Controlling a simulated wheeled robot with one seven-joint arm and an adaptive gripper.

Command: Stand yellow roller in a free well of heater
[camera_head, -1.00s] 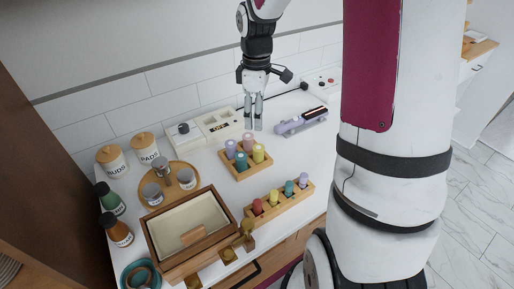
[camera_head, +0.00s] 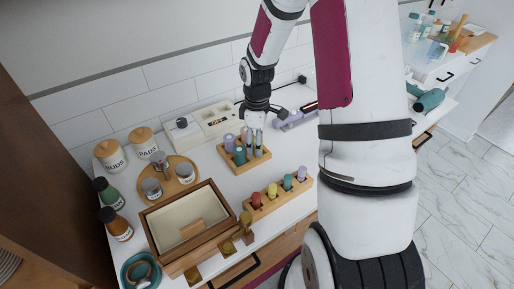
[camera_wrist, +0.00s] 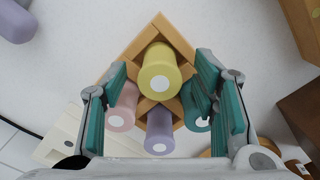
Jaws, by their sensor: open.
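A yellow roller (camera_wrist: 158,72) stands upright in a corner cell of a square wooden tray (camera_wrist: 182,36). In the wrist view pink (camera_wrist: 122,108), purple (camera_wrist: 159,132) and teal (camera_wrist: 190,112) rollers share the tray. My gripper (camera_wrist: 160,75) is open above the tray, its fingers on either side of the yellow roller with gaps between. In the head view my gripper (camera_head: 255,143) hides much of the yellow roller. A long wooden block (camera_head: 285,200) in front holds red, yellow, teal and purple rollers. I cannot tell for certain which thing is the heater.
A wooden box (camera_head: 190,225) stands at the front left. A round wooden tray (camera_head: 172,176) carries small jars. White units (camera_head: 205,122) line the wall. A purple hair tool (camera_head: 292,121) lies behind my gripper. Some white counter is clear between tray and block.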

